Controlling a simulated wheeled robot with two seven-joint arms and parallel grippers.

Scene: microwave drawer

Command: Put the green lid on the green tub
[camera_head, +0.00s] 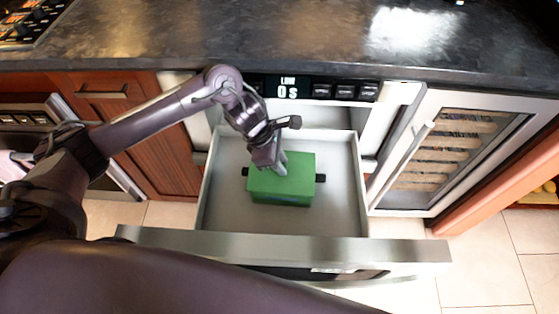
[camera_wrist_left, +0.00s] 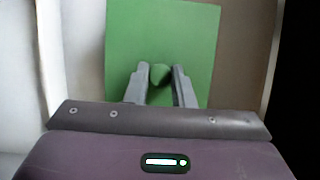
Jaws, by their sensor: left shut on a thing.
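The green tub (camera_head: 283,201) stands in the open microwave drawer, with a dark handle sticking out on each side. The flat green lid (camera_head: 300,172) lies over the tub's top and looks lined up with it; I cannot tell whether it is fully seated. My left gripper (camera_head: 280,170) comes down from above and is shut on the lid's knob. In the left wrist view, the two grey fingers (camera_wrist_left: 159,78) stand on either side of the round green knob, with the lid (camera_wrist_left: 190,35) spread out beneath. The tub is hidden there under the lid. My right gripper is not in view.
The pulled-out drawer (camera_head: 225,240) has pale walls around the tub, with free floor on both sides. The dark countertop (camera_head: 300,40) overhangs behind. A wine cooler (camera_head: 450,150) stands at right, and wooden cabinets (camera_head: 140,125) at left.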

